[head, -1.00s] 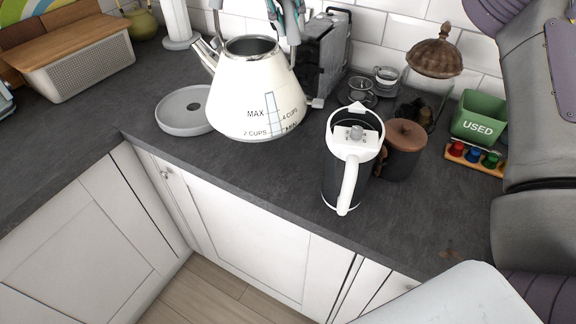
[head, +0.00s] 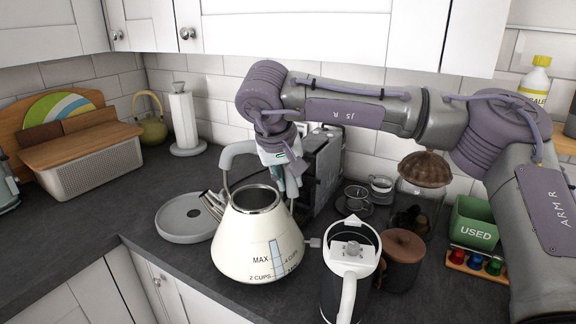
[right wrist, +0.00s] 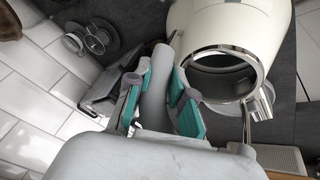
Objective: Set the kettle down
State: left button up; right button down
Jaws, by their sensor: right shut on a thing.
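The cream kettle (head: 258,240), with MAX and cup marks and an open top, is upright over the front of the worktop, right of and nearer than the round grey base (head: 187,218). Its spout points left towards the base. My right gripper (head: 287,178) is shut on the kettle's grey handle. In the right wrist view, the handle lies between the teal pads of the gripper (right wrist: 162,100), with the kettle (right wrist: 222,60) at the upper right. I cannot tell whether the kettle's bottom touches the worktop. My left gripper is not in view.
A white-and-black jug (head: 350,275) and a brown lidded pot (head: 402,262) stand close right of the kettle. A toaster (head: 322,165) is behind. A paper towel roll (head: 183,120) and a bread bin (head: 85,165) stand left. Worktop left of the base is clear.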

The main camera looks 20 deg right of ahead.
jog(key=shift+f, duration=1)
jog(key=c, duration=1)
grip_release()
jog(key=shift+s+f, duration=0.1)
jog(key=shift+f, duration=0.05)
jog(key=v, duration=1.2)
jog(key=shift+b, duration=0.35)
